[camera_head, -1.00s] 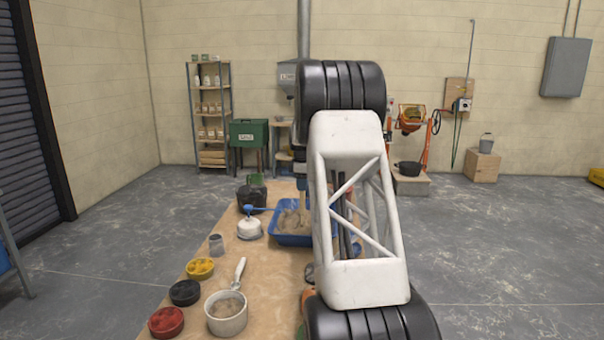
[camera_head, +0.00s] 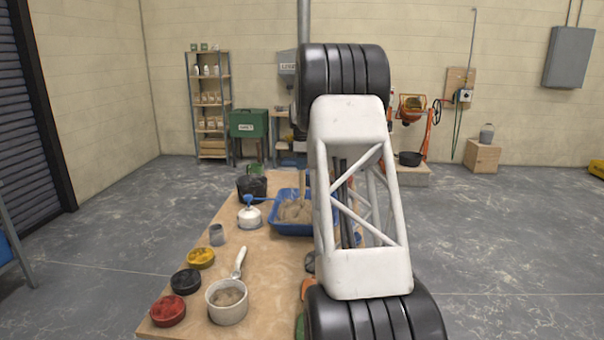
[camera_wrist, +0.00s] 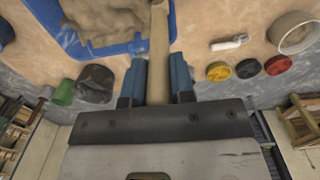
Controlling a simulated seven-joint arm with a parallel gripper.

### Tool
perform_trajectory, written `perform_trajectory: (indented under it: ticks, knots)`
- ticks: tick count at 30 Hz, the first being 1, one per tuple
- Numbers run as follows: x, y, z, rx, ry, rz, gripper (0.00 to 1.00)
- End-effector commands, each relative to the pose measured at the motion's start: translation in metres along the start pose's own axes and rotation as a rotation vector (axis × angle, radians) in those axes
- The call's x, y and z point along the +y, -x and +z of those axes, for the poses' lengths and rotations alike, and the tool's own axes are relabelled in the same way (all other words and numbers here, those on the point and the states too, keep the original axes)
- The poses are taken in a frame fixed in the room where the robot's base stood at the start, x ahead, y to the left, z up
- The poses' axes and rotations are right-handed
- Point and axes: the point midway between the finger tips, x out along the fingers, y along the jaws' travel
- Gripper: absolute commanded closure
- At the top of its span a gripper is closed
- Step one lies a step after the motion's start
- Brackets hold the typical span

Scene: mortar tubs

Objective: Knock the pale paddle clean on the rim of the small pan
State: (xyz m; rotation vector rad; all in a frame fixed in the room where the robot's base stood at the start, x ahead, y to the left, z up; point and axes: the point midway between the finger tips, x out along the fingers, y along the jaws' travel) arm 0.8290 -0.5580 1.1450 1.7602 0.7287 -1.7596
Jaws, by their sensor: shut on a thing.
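My gripper (camera_wrist: 157,78) is shut on the pale paddle (camera_wrist: 158,45), with one blue finger on each side. In the head view, the paddle (camera_head: 303,184) stands roughly upright over the blue tub (camera_head: 280,229). Its lower end appears to meet the grey-brown mortar (camera_head: 293,211), but I cannot tell whether it is in or just above it. My arm hides most of my gripper there. In the wrist view, the pan (camera_wrist: 284,46) is at the upper right, well apart from my gripper.
Yellow (camera_head: 201,258), black (camera_head: 185,281) and red (camera_head: 168,311) tubs line the left edge beside the pan. Bare table (camera_head: 270,275) lies between.

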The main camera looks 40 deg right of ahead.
Motion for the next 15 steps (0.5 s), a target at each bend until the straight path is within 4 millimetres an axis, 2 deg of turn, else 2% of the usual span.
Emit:
perform_trajectory:
  ticks: [6, 15]
  knots:
    - [0.000, 0.023, 0.000, 0.000, 0.000, 0.000, 1.00]
    - [0.000, 0.028, 0.000, 0.000, 0.000, 0.000, 1.00]
